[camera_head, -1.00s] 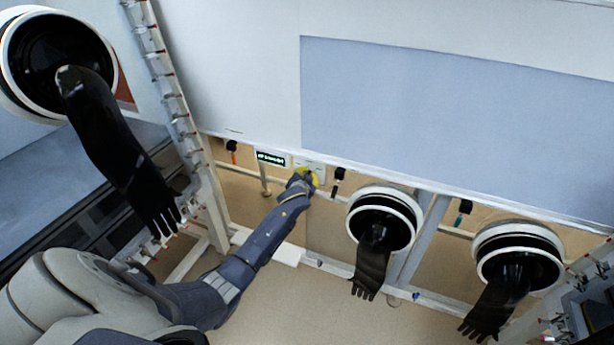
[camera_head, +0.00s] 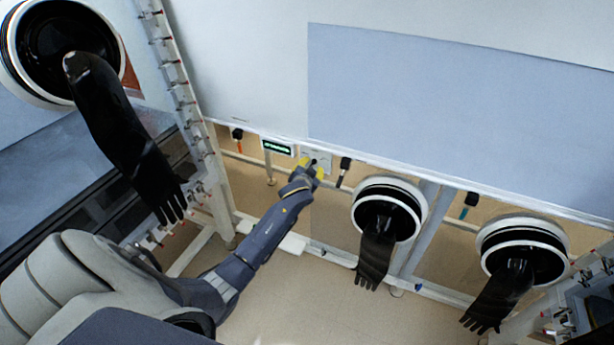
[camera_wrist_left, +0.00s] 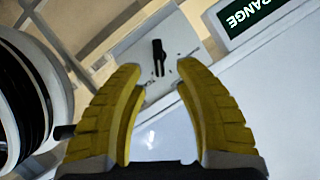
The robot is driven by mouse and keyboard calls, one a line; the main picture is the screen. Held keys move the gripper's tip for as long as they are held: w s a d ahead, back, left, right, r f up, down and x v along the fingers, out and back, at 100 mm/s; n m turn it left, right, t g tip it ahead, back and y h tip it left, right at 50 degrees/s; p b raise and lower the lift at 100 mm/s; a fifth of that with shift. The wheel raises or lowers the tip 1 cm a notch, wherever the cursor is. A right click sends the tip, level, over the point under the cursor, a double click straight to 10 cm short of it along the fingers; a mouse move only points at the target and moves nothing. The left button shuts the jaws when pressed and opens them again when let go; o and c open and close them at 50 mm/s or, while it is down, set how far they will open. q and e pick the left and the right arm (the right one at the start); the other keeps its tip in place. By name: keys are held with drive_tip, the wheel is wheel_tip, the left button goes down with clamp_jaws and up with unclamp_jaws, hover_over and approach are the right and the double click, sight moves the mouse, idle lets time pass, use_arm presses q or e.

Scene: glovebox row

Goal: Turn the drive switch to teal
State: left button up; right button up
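The drive switch is a black knob (camera_wrist_left: 158,57) on a pale grey plate (camera_wrist_left: 128,46), ahead of my left gripper. The plate also shows in the head view (camera_head: 317,154), with the dark knob on it. My left gripper (camera_head: 313,167) is at the plate with its yellow fingers spread. In the left wrist view the gripper (camera_wrist_left: 159,66) is open, and the knob shows in the gap between the fingertips. I cannot tell whether they touch it. A dark green display (camera_wrist_left: 252,14) beside the plate reads "RANGE", cut off at the frame edge. My right gripper is not in view.
The display also shows in the head view (camera_head: 277,147). Black gloves hang from round ports at the right (camera_head: 388,220), far right (camera_head: 522,262) and upper left (camera_head: 62,50). A dark hanging handle (camera_head: 345,166) is just right of the plate. The floor below is clear.

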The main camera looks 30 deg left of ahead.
use_arm(q)
drive_tip(key=v, duration=0.8)
drive_tip(key=shift+d, duration=0.1)
idle(0.3)
